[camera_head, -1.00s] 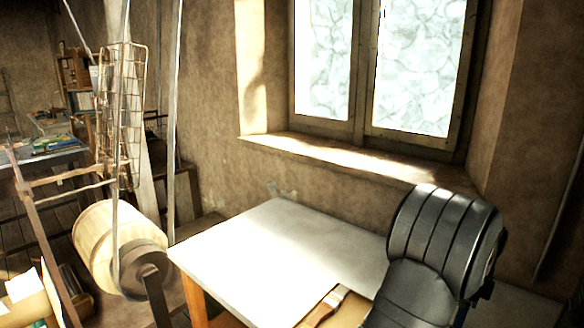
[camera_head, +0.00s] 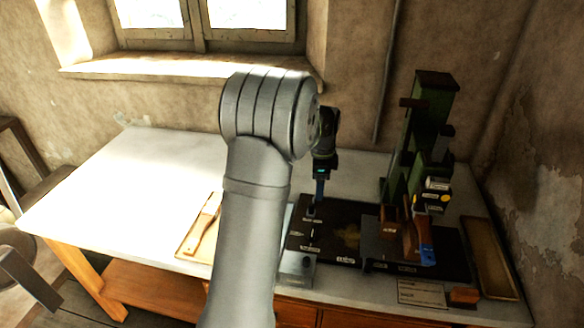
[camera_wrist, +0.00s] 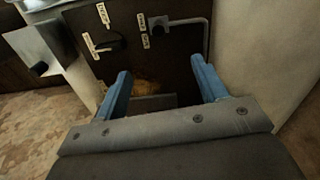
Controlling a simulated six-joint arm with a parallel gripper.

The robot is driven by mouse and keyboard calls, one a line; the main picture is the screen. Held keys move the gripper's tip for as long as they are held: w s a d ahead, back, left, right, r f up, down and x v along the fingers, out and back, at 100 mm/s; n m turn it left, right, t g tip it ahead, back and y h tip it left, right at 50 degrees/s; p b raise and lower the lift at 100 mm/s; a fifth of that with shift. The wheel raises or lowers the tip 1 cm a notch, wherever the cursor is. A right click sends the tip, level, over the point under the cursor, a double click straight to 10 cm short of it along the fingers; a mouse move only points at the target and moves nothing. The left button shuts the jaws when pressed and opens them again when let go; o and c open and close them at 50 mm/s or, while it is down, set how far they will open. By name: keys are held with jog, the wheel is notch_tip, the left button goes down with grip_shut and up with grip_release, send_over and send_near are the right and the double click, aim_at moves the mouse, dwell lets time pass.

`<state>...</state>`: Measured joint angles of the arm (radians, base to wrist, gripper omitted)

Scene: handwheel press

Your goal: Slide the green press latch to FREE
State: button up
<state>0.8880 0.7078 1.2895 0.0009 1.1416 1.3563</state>
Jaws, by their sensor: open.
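The green press (camera_head: 408,160) stands upright at the right of the table, with a dark base plate (camera_head: 335,225) in front and to its left. I cannot tell its latch apart or read FREE on any label. My gripper (camera_head: 318,192) points down over the left part of the plate. In the wrist view its blue fingers (camera_wrist: 160,72) are apart with nothing between them. Beyond them the dark plate (camera_wrist: 170,60) shows a black knob (camera_wrist: 103,43), small pale labels too blurred to read and a bent grey rod (camera_wrist: 185,21). My arm hides part of the table.
A brush (camera_head: 205,222) lies on a board left of my arm. A blue-ended brown handle (camera_head: 427,254) is at the press front. A shallow brown tray (camera_head: 492,258) lies at the right edge, near the wall. The left of the white table (camera_head: 120,190) is clear.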

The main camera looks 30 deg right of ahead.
aim_at(312, 205)
jog(key=n, duration=0.8)
jog(key=w+a+n, duration=0.1)
jog(key=n, duration=0.3)
jog(key=shift+w+f, duration=0.1)
jog(key=shift+f, duration=0.1)
jog(key=n, duration=0.4)
jog(key=shift+w+a+f+n, duration=0.1)
jog(key=shift+w+a+n, duration=0.1)
jog(key=shift+n, duration=0.1)
notch_tip(312, 205, down, 10)
jog(key=shift+r, duration=0.1)
jog(key=c, duration=1.4)
